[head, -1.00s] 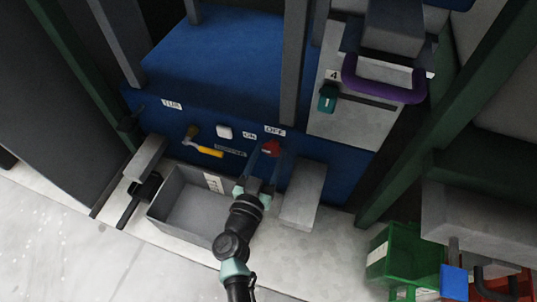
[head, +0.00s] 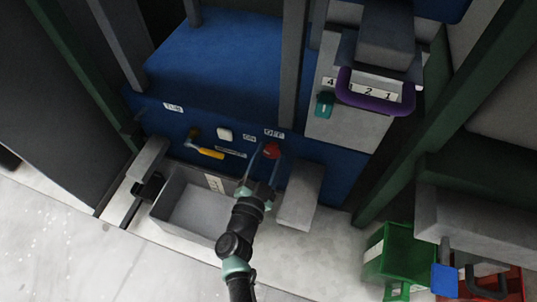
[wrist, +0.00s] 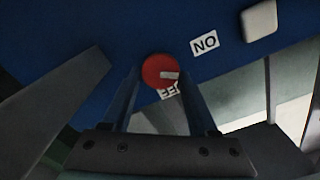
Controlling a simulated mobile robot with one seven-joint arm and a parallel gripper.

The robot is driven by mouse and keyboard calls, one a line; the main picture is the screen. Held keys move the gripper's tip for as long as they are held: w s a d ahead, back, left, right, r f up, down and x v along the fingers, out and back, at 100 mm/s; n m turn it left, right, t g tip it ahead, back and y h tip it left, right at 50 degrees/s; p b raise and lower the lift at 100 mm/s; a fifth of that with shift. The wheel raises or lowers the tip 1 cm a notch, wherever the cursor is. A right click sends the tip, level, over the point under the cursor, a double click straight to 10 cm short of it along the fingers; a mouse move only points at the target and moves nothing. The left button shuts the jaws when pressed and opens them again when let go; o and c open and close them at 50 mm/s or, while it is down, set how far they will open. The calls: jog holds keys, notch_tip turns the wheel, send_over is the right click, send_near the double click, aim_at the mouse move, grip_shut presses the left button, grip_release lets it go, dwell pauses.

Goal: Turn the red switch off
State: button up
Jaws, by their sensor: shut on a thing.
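The red switch (head: 271,151) is a round knob on the front of the blue press, just below the OFF label (head: 274,133) and right of the ON label (head: 249,138). There the ON label (wrist: 204,43) is upside down, and the OFF label (wrist: 170,90) is partly hidden. My gripper (head: 265,167) reaches up to the knob from below. In the wrist view my gripper (wrist: 160,75) has one finger on each side of the knob, shut on it.
A yellow handle (head: 210,153) and a white button (head: 225,134) sit left of the switch. A grey open bin (head: 160,212) and a grey block (head: 301,195) flank my arm below. A purple handle (head: 375,106) and teal knob (head: 325,104) are upper right.

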jog(key=m, duration=0.5)
jog(key=shift+f+m, duration=0.15)
jog(key=shift+m, duration=0.25)
jog(key=m+b, duration=0.1)
jog(key=m, duration=0.4)
jog(key=shift+s+f+m, duration=0.1)
jog(key=shift+m, duration=0.2)
jog(key=o, duration=1.3)
jog(key=shift+o, duration=0.2)
jog(key=shift+d, duration=0.1)
jog(key=p+v, duration=0.6)
jog(key=v, duration=0.7)
